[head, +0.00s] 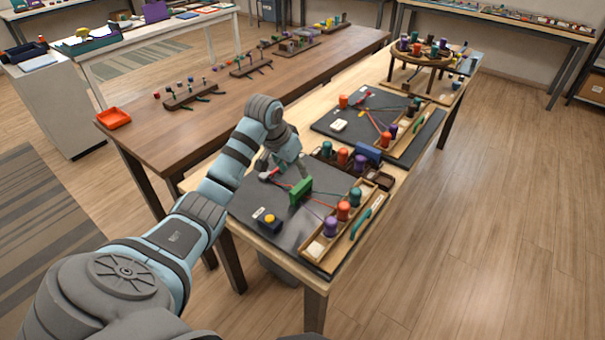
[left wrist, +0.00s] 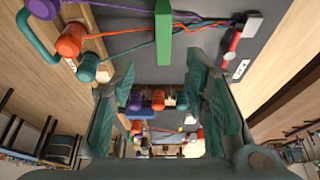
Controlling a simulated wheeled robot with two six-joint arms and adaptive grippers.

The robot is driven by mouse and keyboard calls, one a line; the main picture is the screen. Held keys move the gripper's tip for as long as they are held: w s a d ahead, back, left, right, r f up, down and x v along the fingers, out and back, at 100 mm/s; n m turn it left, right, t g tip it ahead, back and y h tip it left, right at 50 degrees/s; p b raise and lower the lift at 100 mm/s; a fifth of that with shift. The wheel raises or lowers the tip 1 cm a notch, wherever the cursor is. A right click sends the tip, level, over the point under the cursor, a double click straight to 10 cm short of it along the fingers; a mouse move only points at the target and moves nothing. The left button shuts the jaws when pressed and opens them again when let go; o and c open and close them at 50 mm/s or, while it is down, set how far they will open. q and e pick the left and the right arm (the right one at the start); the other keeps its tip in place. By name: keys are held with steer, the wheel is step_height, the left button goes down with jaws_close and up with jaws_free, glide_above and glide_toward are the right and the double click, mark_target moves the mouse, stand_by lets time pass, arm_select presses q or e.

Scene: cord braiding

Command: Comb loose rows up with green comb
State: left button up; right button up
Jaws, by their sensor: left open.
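The green comb (head: 301,191) stands on the dark mat (head: 252,207) across the cords; I cannot tell how its teeth sit among them. It also shows at the top of the left wrist view (left wrist: 163,35). Red, purple and blue cords run from the spools past the comb to a red and white clamp (head: 268,174). My left gripper (head: 284,165) is above the mat, just behind the comb. In the left wrist view its fingers (left wrist: 160,78) are spread and empty, with the comb beyond them and apart. My right gripper is not in view.
A wooden tray (head: 314,251) on the mat's right holds purple, orange and teal spools, with a teal handle (head: 367,217) beside it. A yellow button box (head: 270,222) sits at the front. More spools (head: 343,155) and a second mat (head: 340,128) stand behind.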

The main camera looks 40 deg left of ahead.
mark_target(300, 185)
arm_select(q)
steer(key=f, duration=0.2)
steer(key=f+b, duration=0.1)
steer(key=f, duration=0.1)
steer(key=shift+w+a, duration=0.1)
steer(key=shift+a, duration=0.1)
steer(key=x, duration=0.2)
steer(key=b+x, duration=0.1)
steer(key=x, duration=0.2)
steer(key=b+x, duration=0.1)
steer(key=x, duration=0.2)
steer(key=shift+w+a, duration=0.1)
steer(key=shift+w, duration=0.3)
steer(key=shift+s, duration=0.1)
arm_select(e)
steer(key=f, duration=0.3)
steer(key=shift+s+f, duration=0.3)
arm_select(q)
steer(key=shift+r, duration=0.1)
steer(key=shift+c, duration=0.2)
jaws_close()
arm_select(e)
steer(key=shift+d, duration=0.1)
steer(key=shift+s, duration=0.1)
